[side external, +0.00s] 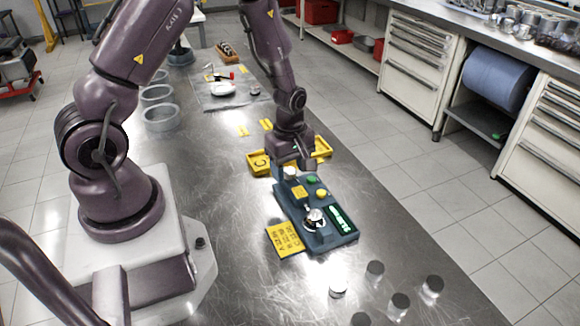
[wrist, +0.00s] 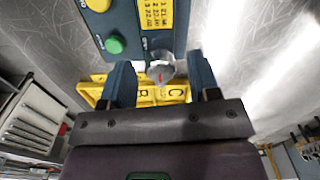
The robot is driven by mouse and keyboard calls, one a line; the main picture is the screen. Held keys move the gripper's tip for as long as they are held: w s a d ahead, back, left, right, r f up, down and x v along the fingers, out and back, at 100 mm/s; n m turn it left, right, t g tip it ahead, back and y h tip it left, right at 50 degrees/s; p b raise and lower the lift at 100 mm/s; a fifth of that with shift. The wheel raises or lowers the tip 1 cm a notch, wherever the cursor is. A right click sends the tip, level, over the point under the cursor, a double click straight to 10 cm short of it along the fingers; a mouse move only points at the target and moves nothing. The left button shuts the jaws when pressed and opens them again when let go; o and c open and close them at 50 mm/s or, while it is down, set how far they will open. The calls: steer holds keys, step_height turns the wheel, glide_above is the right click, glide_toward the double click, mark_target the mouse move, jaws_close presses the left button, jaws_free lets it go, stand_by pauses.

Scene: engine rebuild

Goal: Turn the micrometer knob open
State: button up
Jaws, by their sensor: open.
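The fingers are open, with a visible gap on each side of the knob. In the side view my gripper (side external: 293,164) is over the far end of the device (side external: 293,206), and the knob (side external: 290,173) shows partly beneath it.
A yellow lettered tray (side external: 259,163) lies just behind the device. A yellow label card (side external: 285,241) lies at its near left. Several small dark-topped cylinders (side external: 375,269) stand at the front. Grey rings (side external: 161,117) stand at the back left. Bare steel table lies right of the device.

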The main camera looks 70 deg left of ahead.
steer(key=shift+f, duration=0.1)
steer(key=c, duration=0.9)
